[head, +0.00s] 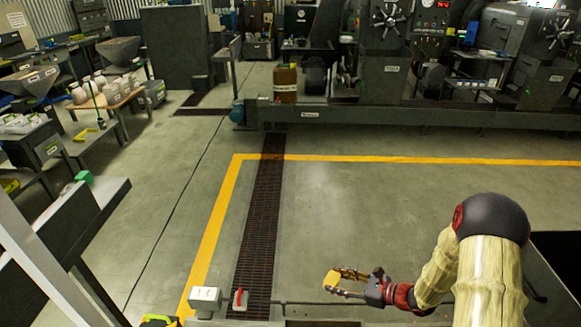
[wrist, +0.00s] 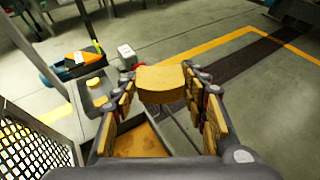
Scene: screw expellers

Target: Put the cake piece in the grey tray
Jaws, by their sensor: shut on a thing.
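My gripper (head: 347,283) is shut on the cake piece (head: 332,279), a tan-yellow block, and holds it up in the air. In the wrist view the cake piece (wrist: 160,83) sits between the fingertips of my gripper (wrist: 162,80), with its curved top facing me. A grey tray-like container (wrist: 88,76) is to the left of the gripper in the wrist view, with a tan piece (wrist: 98,91) in it. The cake piece is apart from this container. The grey tray cannot be made out in the head view.
A white box (head: 205,298) and a red item (head: 240,299) stand at the bottom of the head view. An orange-brown surface (wrist: 140,141) shows below the fingers. A wire mesh (wrist: 30,140) is at the lower left. The floor ahead is open up to the machines.

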